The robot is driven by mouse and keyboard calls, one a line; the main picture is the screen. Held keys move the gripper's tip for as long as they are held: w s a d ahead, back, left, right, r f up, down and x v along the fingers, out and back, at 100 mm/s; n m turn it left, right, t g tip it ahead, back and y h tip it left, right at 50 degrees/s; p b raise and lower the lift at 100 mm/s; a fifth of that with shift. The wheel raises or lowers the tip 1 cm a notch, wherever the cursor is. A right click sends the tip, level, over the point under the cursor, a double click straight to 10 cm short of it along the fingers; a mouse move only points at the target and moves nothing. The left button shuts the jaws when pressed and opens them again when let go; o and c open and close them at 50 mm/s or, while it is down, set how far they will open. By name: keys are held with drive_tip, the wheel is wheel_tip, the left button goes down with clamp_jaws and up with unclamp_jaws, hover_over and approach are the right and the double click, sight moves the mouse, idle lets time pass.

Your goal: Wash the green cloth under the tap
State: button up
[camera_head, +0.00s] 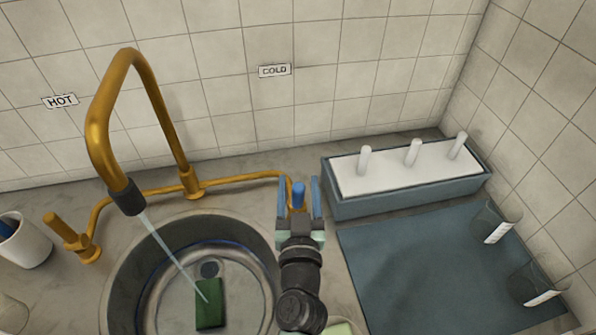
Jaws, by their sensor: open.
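The green cloth (210,305) lies as a dark green block in the round sink (124,290), just below the drain. The brass tap (101,125) arches over the sink from behind. A thin stream of water (168,247) runs from its dark nozzle down onto the cloth. My gripper (298,184) is open at the right of the sink, below the COLD sign. A blue handle (298,194) at the end of the right brass pipe shows between its fingers. I cannot tell whether they touch it. My arm hides part of the sink's right rim.
A brass handle (62,229) stands left of the tap, below the HOT sign (60,101). A white cup (24,244) is at the far left. A blue-grey mat (420,260), a tray with white pegs (400,200) and glass beakers (497,222) occupy the right.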

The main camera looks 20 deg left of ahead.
drive_tip(key=shift+x, duration=1.15)
drive_tip(key=shift+c, duration=0.3)
clamp_jaws()
idle(0.4)
